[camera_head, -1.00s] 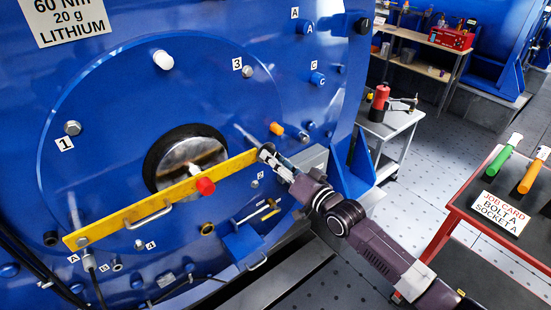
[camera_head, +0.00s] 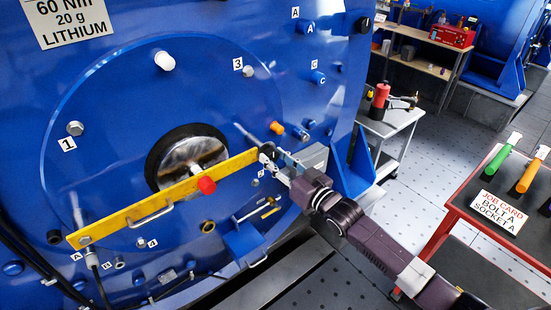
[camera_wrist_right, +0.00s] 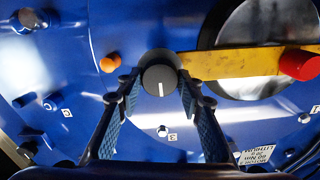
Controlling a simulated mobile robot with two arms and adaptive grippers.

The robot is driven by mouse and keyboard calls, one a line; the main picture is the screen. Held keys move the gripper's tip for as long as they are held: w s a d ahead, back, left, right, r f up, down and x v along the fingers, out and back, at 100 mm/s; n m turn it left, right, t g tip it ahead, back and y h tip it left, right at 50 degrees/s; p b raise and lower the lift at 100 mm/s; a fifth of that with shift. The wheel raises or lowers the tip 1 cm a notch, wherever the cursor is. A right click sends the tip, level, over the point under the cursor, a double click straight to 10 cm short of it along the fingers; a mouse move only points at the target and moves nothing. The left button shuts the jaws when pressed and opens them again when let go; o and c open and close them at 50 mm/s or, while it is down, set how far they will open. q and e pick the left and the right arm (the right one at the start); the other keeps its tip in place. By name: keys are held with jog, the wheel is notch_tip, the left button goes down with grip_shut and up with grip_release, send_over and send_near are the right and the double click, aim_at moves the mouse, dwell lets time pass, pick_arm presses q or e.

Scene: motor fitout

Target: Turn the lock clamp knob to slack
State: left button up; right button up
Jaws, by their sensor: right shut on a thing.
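The lock clamp knob (camera_wrist_right: 160,75) is dark grey and round, with a white line on its face, at the end of the yellow bar (camera_head: 165,198). In the right wrist view the line points roughly straight up and down. My right gripper (camera_wrist_right: 160,88) is shut on the knob, with one blue-padded finger on each side. In the head view the right gripper (camera_head: 272,158) covers much of the knob at the bar's right end. My left gripper is not in view.
The bar crosses a blue round cover, with a red knob (camera_head: 206,185) and a handle on it. An orange plug (camera_head: 276,128) sits close above the right gripper. A red-edged table (camera_head: 452,209) with tools and a grey cart (camera_head: 396,119) stand at right.

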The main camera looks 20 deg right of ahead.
jog(key=shift+f, duration=0.2)
jog(key=o, duration=1.2)
jog(key=shift+r, duration=0.1)
jog(key=shift+c, duration=0.2)
jog(key=v, duration=1.2)
